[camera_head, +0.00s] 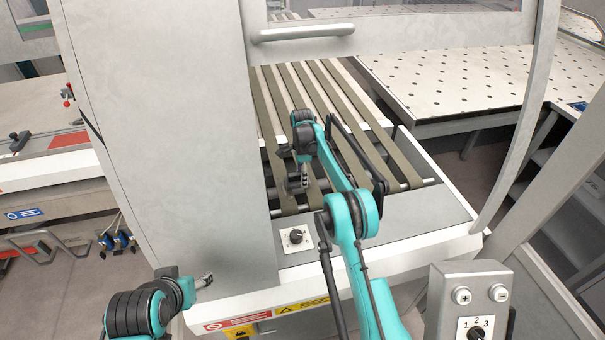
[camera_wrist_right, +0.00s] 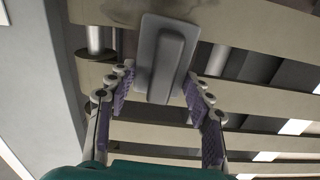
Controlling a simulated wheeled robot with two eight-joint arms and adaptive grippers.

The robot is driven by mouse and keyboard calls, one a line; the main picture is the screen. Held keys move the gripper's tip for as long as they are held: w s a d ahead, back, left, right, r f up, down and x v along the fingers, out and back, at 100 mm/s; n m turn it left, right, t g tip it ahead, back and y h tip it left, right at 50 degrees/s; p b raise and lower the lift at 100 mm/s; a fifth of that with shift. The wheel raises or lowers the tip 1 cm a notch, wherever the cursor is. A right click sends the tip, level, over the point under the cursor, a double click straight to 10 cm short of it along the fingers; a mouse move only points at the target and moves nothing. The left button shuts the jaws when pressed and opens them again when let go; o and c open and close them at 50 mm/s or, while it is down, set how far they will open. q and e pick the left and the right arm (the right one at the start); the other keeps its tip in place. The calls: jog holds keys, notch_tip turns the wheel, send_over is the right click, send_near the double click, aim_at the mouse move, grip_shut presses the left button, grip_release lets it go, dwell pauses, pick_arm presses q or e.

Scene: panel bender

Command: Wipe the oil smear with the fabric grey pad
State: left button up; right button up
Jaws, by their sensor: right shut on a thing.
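The grey pad (camera_wrist_right: 166,58), a flat plate with a raised block, is between the fingertips of my right gripper (camera_wrist_right: 158,85) in the right wrist view. The gripper is shut on it, over the brown belts. A dark patch that looks like the oil smear (camera_wrist_right: 212,8) shows on the belt at the top edge, beside the pad; part is out of frame. In the head view my right gripper (camera_head: 304,178) points down at the left belts, and the pad is hard to make out. My left gripper (camera_head: 205,281) is left of the machine's front edge, too small to read.
Several belts (camera_head: 340,90) run back under a door with a handle (camera_head: 303,33). A grey housing (camera_head: 165,130) stands close left of the belts. A knob plate (camera_head: 296,237) sits on the front panel. A control box (camera_head: 470,300) stands front right.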

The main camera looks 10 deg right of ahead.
jog(key=shift+d, duration=0.25)
jog(key=shift+r+p, duration=0.45)
jog(key=shift+r, duration=0.15)
jog(key=shift+r+p, duration=1.3)
jog(key=shift+r, duration=1.1)
jog(key=shift+r+p, duration=0.95)
jog(key=shift+r, duration=0.55)
